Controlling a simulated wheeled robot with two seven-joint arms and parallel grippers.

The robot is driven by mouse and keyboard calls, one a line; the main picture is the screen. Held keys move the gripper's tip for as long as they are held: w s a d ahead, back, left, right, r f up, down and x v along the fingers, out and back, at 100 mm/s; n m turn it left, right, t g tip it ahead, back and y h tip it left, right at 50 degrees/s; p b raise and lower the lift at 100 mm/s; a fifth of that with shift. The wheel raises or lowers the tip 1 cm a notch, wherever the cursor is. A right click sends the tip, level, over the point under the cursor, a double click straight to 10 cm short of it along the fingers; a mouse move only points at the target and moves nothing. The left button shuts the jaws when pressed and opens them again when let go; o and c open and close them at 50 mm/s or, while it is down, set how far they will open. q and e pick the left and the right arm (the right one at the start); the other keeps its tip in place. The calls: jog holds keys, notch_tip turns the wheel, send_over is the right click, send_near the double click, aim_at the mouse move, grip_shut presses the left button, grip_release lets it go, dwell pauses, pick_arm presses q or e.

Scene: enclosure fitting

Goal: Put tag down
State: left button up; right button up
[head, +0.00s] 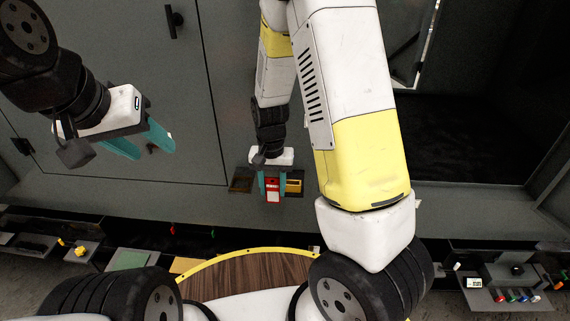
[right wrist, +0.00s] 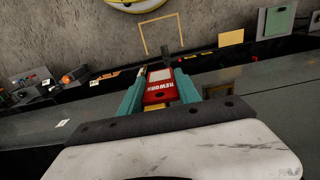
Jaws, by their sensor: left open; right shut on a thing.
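A red tag (right wrist: 158,88) with a white panel and the lettering "REWORK" is held between the teal fingers of my right gripper (right wrist: 158,97) in the right wrist view. In the head view the red tag (head: 272,189) shows between the right gripper's fingers (head: 272,183), in front of the grey enclosure's lower edge. Whether the tag touches a surface there I cannot tell. My left gripper (head: 147,142) is open and empty, in front of the grey door at the upper left.
A yellow item (head: 293,186) sits just right of the red tag, and a dark open recess (head: 241,180) lies to its left. A grey door (head: 120,60) with a black handle fills the left. A green pad (head: 130,260) and small parts line the lower ledge. The enclosure's right side is open and dark.

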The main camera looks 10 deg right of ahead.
jog(key=shift+w+d+f, duration=0.8)
jog(key=shift+w+d, duration=0.45)
jog(key=shift+w, duration=0.35)
jog(key=shift+w+d+f, duration=0.75)
jog(key=shift+w+d, duration=0.55)
jog(key=shift+w, duration=0.3)
jog(key=shift+w+d+f, duration=0.8)
jog(key=shift+w+d, duration=0.45)
jog(key=shift+w, duration=0.35)
jog(key=shift+f, duration=0.15)
jog(key=o, duration=1.3)
